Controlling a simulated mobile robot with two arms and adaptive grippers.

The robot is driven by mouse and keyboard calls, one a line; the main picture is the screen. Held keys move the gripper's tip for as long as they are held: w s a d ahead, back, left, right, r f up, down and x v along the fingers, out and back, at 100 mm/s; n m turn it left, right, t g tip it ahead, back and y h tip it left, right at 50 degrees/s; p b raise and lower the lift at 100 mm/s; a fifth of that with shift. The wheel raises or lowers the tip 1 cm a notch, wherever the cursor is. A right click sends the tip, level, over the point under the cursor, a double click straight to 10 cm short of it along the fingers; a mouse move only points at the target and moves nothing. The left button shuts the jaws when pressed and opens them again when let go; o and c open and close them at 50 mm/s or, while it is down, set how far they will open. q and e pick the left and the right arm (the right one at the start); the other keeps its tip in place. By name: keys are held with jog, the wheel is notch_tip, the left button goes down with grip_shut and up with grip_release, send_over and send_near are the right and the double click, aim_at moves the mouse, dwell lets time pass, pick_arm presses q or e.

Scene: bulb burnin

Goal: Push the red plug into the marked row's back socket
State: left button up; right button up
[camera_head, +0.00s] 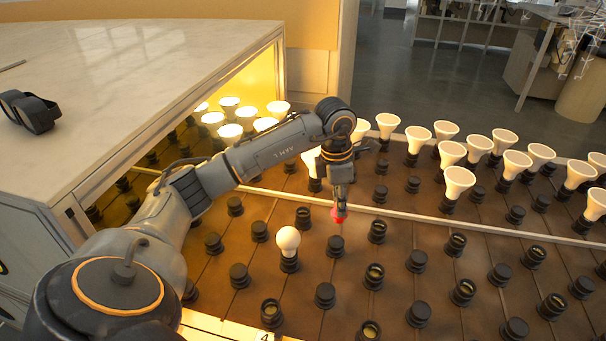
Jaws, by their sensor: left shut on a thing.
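My left gripper (340,203) points down and is shut on the red plug (339,214). The plug is small and partly hidden by the fingers. It appears just above a black socket piece (335,246) in the picture; I cannot tell whether it touches anything. A pale marker with a "4" (265,337) lies at the bottom edge. My right gripper is not in view.
A round white bulb (288,241) stands in a socket left of and nearer than the plug. Several lit cone-shaped bulbs (459,181) stand behind a pale rail (440,221). A white-topped cabinet (100,110) with a lit opening borders the left side.

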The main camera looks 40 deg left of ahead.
pick_arm(q)
jog(key=w+a+f+n+y, duration=0.2)
jog(key=a+n, duration=1.1)
jog(key=n, duration=0.3)
jog(key=shift+n, duration=0.3)
jog(key=f+b, duration=0.2)
jog(key=f, duration=0.1)
jog(key=f+b, duration=0.1)
jog(key=shift+w+a+f, duration=0.15)
jog(key=shift+a, duration=0.15)
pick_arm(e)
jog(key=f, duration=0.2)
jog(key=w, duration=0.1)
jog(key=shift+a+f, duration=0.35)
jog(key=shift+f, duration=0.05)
pick_arm(q)
jog(key=shift+f, duration=0.3)
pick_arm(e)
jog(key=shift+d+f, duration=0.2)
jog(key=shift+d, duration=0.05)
pick_arm(q)
jog(key=shift+f+b, duration=1.15)
jog(key=shift+f, duration=0.6)
jog(key=o, duration=1.1)
jog(key=shift+c, duration=0.2)
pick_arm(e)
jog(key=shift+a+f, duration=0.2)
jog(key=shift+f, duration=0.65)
